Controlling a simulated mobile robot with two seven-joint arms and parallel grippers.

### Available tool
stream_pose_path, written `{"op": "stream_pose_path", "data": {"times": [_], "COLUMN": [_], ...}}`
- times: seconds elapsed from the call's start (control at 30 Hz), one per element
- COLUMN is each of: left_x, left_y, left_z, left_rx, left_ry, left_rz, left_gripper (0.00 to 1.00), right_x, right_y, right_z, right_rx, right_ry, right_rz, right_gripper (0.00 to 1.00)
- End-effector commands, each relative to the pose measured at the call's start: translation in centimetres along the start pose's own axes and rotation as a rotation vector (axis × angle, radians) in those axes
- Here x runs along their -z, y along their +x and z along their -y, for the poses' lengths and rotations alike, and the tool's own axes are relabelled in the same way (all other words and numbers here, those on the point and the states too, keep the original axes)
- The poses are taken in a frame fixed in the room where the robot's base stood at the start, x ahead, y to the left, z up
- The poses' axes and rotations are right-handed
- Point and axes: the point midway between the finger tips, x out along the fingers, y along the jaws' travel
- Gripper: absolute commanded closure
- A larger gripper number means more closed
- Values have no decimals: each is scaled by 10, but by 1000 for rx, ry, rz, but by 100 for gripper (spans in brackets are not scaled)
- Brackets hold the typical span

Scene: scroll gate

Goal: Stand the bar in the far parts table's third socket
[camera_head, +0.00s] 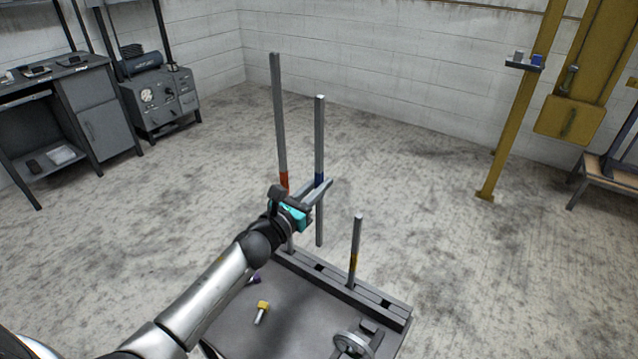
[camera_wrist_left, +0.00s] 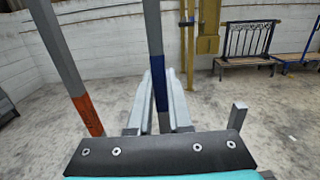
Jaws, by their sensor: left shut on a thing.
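My left gripper (camera_head: 322,189) is shut on a tall grey bar with a blue band (camera_head: 319,130) and holds it upright. In the left wrist view the blue-banded bar (camera_wrist_left: 157,85) stands between the two fingers of the gripper (camera_wrist_left: 160,100). In the head view its lower end shows just above the socket rail (camera_head: 343,287) along the parts table's (camera_head: 290,305) far edge and looks clear of it. A dark empty socket (camera_head: 318,267) shows in the rail near below that end. My right gripper is in neither view.
An orange-banded bar (camera_head: 279,110) rises left of the held bar, its foot partly hidden by my gripper. A shorter yellow-banded bar (camera_head: 355,250) stands in the rail to the right. A yellow-headed piece (camera_head: 262,308) and a handwheel (camera_head: 352,344) are on the table.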

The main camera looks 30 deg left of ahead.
Motion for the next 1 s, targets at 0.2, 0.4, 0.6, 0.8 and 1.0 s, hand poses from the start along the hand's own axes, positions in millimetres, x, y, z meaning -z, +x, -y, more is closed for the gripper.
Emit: {"op": "stream_pose_path", "data": {"times": [0.2, 0.4, 0.6, 0.8, 1.0], "left_x": [14, 27, 40, 52, 60], "left_y": [0, 0, -1, -1, -2], "left_z": [0, 0, 0, 0, 0], "left_rx": [0, 0, 0, 1, 1], "left_ry": [-1, 0, -1, 0, 0], "left_rz": [6, 6, 7, 7, 7], "left_gripper": [100, 100, 100, 100, 100], "right_x": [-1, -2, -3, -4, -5], "right_y": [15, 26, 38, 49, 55], "right_z": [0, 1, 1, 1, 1], "right_rx": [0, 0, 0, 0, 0], "right_ry": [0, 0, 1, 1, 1], "right_rz": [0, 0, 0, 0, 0], "right_gripper": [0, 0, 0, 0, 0]}}
